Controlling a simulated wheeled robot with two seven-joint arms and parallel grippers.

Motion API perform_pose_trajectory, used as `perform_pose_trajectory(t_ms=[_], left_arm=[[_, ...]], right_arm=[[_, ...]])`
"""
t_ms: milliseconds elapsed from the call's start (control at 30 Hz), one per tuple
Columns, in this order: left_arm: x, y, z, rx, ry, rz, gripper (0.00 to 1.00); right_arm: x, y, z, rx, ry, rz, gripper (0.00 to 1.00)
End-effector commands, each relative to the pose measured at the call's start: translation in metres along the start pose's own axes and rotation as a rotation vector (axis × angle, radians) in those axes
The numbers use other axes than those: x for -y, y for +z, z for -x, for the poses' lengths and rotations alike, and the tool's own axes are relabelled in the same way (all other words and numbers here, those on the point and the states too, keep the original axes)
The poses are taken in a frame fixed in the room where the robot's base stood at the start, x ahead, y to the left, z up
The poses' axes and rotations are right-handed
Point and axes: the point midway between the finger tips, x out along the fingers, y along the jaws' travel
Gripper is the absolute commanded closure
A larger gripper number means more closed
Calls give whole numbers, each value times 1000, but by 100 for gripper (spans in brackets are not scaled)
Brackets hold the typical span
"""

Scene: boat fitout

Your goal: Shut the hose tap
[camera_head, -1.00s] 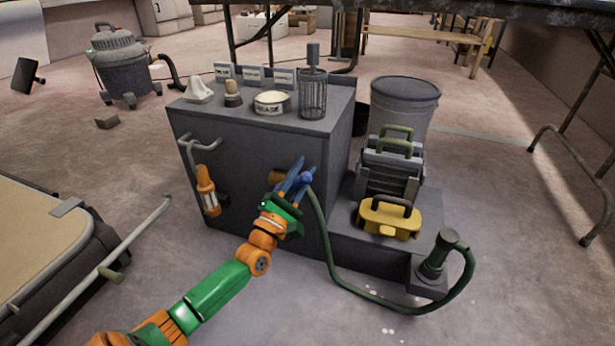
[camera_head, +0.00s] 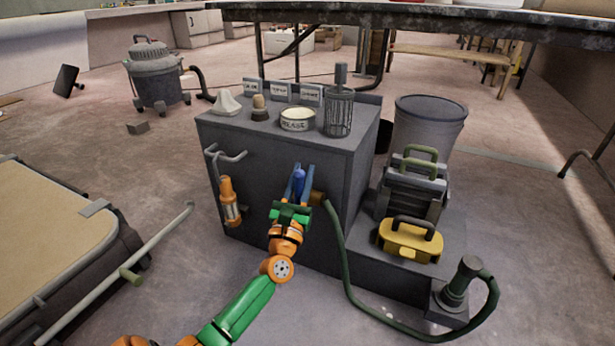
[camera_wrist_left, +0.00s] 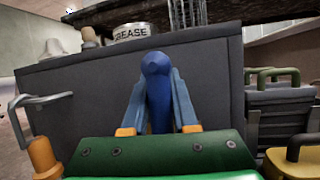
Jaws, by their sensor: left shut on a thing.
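The hose tap's brass body (camera_head: 319,198) shows on the front of the grey cabinet, just right of my left gripper. Its blue handle (camera_head: 299,182) stands between the fingers of my left gripper (camera_head: 301,172). In the left wrist view the blue handle (camera_wrist_left: 157,88) is upright, with a blue finger against each side. The gripper is shut on it. My fingers and palm hide part of the tap body. A green hose (camera_head: 346,270) runs from the tap down to the floor. My right gripper is not in view.
The cabinet top (camera_head: 275,125) carries a grease tin (camera_head: 297,120), a wire cage and small items. An orange lamp (camera_head: 230,203) hangs left of the tap. A yellow toolbox (camera_head: 410,241) sits on the low ledge at right. The floor in front is mostly clear.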

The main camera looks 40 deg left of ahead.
Motion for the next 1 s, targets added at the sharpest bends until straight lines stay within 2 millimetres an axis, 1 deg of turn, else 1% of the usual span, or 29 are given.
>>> perform_pose_trajectory(t_ms=[300,700,733,767,800,833,1000], left_arm=[[-5,0,-1,-11,24,56,100],[-6,0,-1,-12,27,61,100],[-6,0,-1,-12,27,61,68],[-6,0,-1,-12,27,61,60],[-5,0,-1,-12,26,61,49],[-5,0,-1,-12,26,60,43],[-5,-1,-1,-12,25,59,43]], right_arm=[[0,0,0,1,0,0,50],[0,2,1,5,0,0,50],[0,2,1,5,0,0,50],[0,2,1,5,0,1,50],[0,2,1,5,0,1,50],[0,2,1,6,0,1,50],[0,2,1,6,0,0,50]])
